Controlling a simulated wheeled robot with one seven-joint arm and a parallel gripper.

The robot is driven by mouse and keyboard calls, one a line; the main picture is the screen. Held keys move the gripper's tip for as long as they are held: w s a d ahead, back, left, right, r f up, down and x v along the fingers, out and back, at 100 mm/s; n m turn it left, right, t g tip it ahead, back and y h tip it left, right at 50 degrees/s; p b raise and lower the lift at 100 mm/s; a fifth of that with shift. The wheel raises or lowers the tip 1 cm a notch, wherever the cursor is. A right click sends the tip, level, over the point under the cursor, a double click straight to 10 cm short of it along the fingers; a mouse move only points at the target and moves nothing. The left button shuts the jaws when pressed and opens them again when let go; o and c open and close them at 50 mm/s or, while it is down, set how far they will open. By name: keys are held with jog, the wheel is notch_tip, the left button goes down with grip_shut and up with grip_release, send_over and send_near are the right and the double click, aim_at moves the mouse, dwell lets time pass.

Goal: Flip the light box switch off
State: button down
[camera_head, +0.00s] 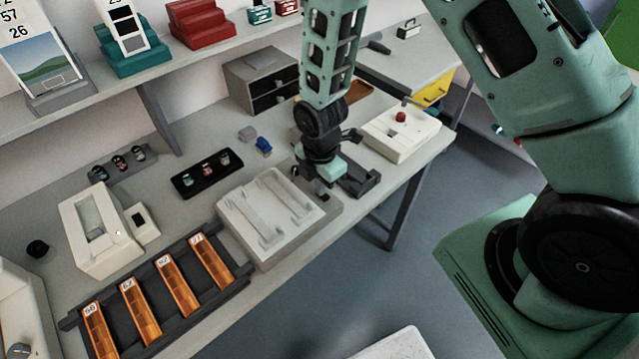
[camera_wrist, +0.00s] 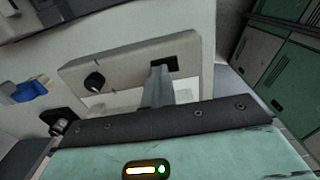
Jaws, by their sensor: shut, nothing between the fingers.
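The light box (camera_head: 268,222) is a pale, flat box on the bench, with two pale strips across its top. In the wrist view a light grey panel (camera_wrist: 125,72) carries a round black knob (camera_wrist: 95,82) and a dark switch (camera_wrist: 182,63) in a rectangular recess. My gripper (camera_head: 322,194) is at the right end of the light box. Its shut, empty fingers (camera_wrist: 158,75) point at the panel and overlap the switch's left side in the wrist view. I cannot tell whether they touch it. The switch's position is unclear, and the head view hides it behind the gripper.
A white device with a red button (camera_head: 400,117) stands right of my gripper. A black tray (camera_head: 205,173) with small canisters and a blue item (camera_head: 263,145) lie behind the light box. A dark rack (camera_head: 245,272) with orange strips is at front left. The bench edge is close in front.

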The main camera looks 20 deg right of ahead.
jog(key=shift+s+d+f, duration=0.1)
jog(key=shift+s+f, duration=0.1)
jog(key=shift+s, duration=0.25)
jog(key=shift+s+d+f, duration=0.1)
jog(key=shift+s+f, duration=0.1)
jog(key=shift+s, duration=0.25)
jog(key=r+p, duration=0.1)
jog(key=w+r+p, duration=0.1)
jog(key=r, duration=0.1)
jog(key=r+p, duration=0.2)
jog(key=shift+w+a+r, duration=0.15)
jog(key=shift+w+a, duration=0.1)
jog(key=shift+a, duration=0.05)
notch_tip(320, 180, up, 10)
jog(key=b, duration=0.2)
jog(key=shift+w+f, duration=0.2)
jog(key=shift+f, duration=0.05)
